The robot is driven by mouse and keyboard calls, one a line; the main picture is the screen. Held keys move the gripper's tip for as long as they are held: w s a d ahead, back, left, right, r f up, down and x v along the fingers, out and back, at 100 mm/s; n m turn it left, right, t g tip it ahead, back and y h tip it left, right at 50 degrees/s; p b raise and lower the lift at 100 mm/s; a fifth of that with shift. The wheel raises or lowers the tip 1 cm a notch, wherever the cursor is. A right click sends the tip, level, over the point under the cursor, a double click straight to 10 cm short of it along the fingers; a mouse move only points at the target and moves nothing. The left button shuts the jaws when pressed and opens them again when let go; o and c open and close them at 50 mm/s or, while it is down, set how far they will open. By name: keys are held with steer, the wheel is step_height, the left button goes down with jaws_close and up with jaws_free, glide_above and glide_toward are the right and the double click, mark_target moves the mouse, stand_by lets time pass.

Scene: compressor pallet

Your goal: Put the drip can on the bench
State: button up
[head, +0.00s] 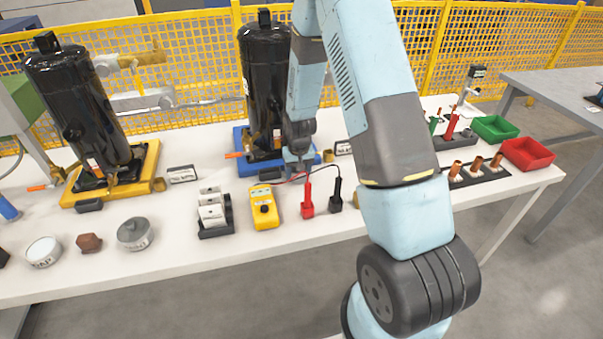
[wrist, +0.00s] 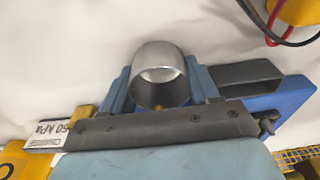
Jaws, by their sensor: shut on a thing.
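The drip can (wrist: 158,62), a small silver metal cup, is between the two blue fingers of my gripper (wrist: 160,88) in the wrist view. My gripper is shut on it. In the head view my gripper (head: 298,158) is low over the white bench (head: 200,267), in front of the right black compressor (head: 264,75) and its blue base (head: 243,143). The can cannot be made out clearly there. I cannot tell whether the can touches the bench.
A yellow meter (head: 264,207) with red and black probes lies just in front of my gripper. A card rack (head: 214,213) stands left of it. Another compressor (head: 85,105) stands on a yellow base. Red (head: 528,153) and green (head: 494,129) trays are at right. Bare bench shows along the front.

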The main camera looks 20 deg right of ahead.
steer(key=o, duration=1.1)
steer(key=shift+d, duration=0.1)
steer(key=shift+o, duration=0.2)
step_height(320, 180, up, 14)
steer(key=s, duration=0.1)
steer(key=shift+s+f, duration=0.2)
steer(key=shift+s, duration=0.1)
